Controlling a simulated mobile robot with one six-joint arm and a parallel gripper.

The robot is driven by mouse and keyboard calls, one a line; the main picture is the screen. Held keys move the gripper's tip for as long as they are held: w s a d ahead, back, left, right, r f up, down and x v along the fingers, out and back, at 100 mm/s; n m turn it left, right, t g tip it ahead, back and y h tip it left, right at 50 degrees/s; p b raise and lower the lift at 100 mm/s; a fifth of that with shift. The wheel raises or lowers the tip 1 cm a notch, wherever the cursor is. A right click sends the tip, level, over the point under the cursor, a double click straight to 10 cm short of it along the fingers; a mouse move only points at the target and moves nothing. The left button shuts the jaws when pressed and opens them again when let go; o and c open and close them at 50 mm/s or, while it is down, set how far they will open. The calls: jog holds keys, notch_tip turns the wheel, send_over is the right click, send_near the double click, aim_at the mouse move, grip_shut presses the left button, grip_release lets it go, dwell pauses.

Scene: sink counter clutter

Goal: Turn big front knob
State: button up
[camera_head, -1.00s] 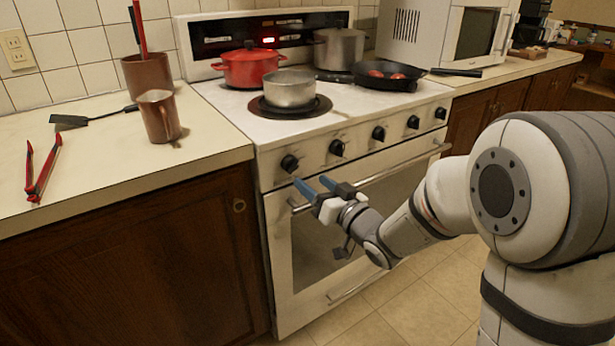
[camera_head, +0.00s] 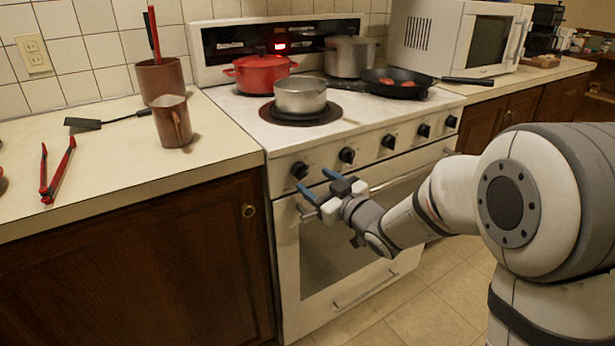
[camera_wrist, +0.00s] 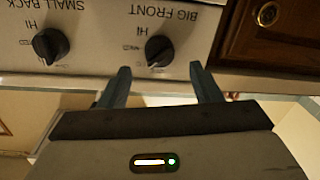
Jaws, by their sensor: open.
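The big front knob (camera_head: 299,170) is the leftmost black knob on the white stove's front panel (camera_head: 322,162). In the wrist view, the knob (camera_wrist: 159,50) sits under upside-down "BIG FRONT" lettering. My gripper (camera_head: 316,182) is open, its two blue fingers pointing at the panel just below and right of the knob in the head view. In the wrist view, the open gripper (camera_wrist: 160,68) has its fingertips on either side of the knob's line, with the knob just beyond them. Nothing is between the fingers. I see no contact with the knob.
The small back knob (camera_wrist: 50,45) is beside it. The oven door handle (camera_head: 400,172) runs just below the fingers. A pot (camera_head: 300,95), a red pot (camera_head: 258,73) and a frying pan (camera_head: 395,88) stand on the stove. A wooden cabinet (camera_head: 140,265) is at left.

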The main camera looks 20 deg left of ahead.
aim_at(305, 173)
jog(key=shift+x, duration=2.3)
jog(key=shift+c, duration=0.2)
